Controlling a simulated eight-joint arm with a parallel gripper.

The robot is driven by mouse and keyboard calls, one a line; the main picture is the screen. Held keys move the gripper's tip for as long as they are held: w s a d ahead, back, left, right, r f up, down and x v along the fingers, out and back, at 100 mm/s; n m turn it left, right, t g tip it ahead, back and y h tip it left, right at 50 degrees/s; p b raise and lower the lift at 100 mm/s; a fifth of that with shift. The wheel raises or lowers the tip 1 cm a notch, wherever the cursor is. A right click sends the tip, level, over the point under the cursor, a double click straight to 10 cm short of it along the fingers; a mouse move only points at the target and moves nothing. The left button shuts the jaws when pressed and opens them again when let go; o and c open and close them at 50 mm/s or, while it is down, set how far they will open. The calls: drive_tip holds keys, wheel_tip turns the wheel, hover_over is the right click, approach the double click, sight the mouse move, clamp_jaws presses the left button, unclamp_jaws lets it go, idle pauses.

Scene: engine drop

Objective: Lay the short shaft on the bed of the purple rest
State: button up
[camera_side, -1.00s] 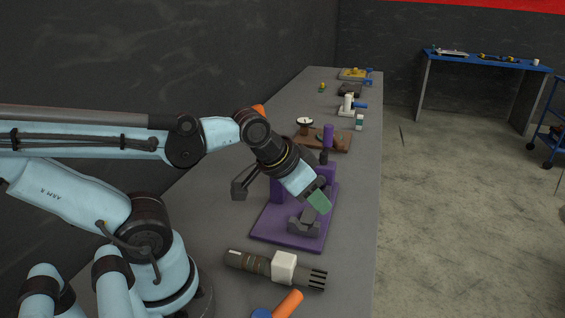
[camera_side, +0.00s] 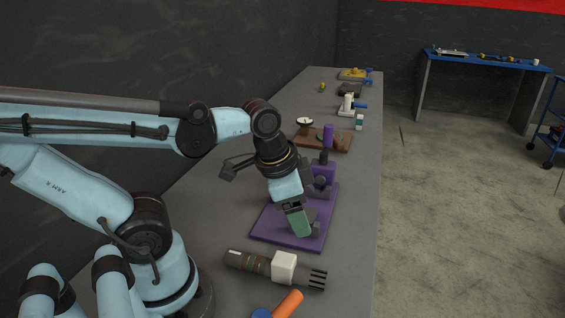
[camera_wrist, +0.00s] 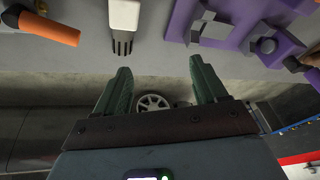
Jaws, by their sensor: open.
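The short shaft (camera_side: 245,261) seems to be the dark striped piece with a white block and dark prongs, lying on the bench in front of the purple rest. The wrist view shows its white block and prongs (camera_wrist: 123,18) at the top, left of centre. The purple rest (camera_side: 270,228) stands on the bench beyond it, and its grey bed is partly hidden behind my gripper. The rest also shows at the upper right of the wrist view (camera_wrist: 235,35). My gripper (camera_side: 300,230) points down over the rest's near part. Its green fingers (camera_wrist: 160,66) are apart and empty.
An orange handle (camera_side: 289,303) lies near the shaft, at the bottom of the side view. A brown board (camera_side: 338,141) with parts lies behind the rest, with more items farther along the bench (camera_side: 365,200). The bench's right edge is close.

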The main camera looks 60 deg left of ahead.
sight(277, 257)
drive_tip(key=s+m+g, duration=0.3)
drive_tip(key=s+m, duration=0.1)
drive_tip(key=shift+s+d+m+g, duration=0.2)
drive_tip(key=shift+m+g, duration=0.2)
drive_tip(key=shift+d+f, duration=0.1)
drive_tip(key=shift+f, duration=5.85)
drive_tip(key=shift+c, duration=0.4)
clamp_jaws()
